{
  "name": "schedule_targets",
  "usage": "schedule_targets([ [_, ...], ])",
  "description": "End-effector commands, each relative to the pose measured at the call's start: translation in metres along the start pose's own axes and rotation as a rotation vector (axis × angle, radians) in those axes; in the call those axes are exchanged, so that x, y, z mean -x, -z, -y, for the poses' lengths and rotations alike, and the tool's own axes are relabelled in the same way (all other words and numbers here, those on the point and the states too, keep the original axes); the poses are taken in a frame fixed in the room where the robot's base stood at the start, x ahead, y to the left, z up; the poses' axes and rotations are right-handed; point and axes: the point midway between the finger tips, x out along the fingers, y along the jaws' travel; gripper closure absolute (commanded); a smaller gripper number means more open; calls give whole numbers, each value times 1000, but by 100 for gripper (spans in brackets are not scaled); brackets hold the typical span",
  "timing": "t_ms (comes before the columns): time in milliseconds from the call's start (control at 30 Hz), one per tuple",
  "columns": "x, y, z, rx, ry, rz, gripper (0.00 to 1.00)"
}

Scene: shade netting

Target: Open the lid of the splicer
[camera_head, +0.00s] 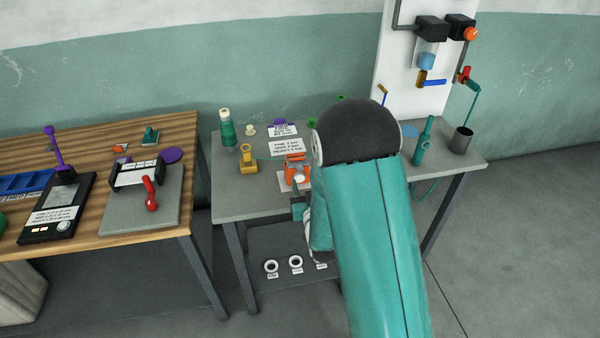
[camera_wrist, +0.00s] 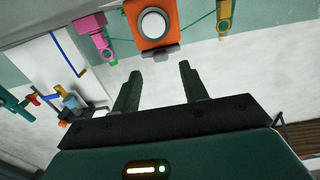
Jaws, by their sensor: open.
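The splicer appears to be the small orange block (camera_head: 296,168) on the grey table, with a round white part facing up. It also shows at the top middle of the wrist view (camera_wrist: 152,42), with a dark grey tab on its near edge. I cannot tell whether its lid is shut. My gripper (camera_wrist: 158,82) is open and empty, its two dark green fingers apart and pointing toward the splicer without visibly touching it. In the head view my gripper (camera_head: 298,207) is just in front of the splicer, partly hidden by my teal arm.
A yellow holder (camera_head: 249,162) stands left of the splicer with a green thread running toward it. A pink holder (camera_wrist: 92,28) stands on the other side. A green spool (camera_head: 227,130) and white cards (camera_head: 287,146) are nearby. A wooden bench (camera_head: 190,135) is at left.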

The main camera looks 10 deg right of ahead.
Motion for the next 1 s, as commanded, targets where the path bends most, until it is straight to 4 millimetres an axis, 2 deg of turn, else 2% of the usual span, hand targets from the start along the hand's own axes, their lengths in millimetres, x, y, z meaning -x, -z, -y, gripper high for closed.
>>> schedule_targets([
  [100,-24,1,1,0,0,-2,56],
  [300,-50,0,2,0,0,-1,56],
  [433,-57,0,3,0,0,-1,56],
  [667,-58,0,3,0,0,0,56],
  [867,-58,0,3,0,0,0,96],
  [900,-57,0,3,0,0,0,100],
  [1000,-57,1,3,0,0,1,100],
])
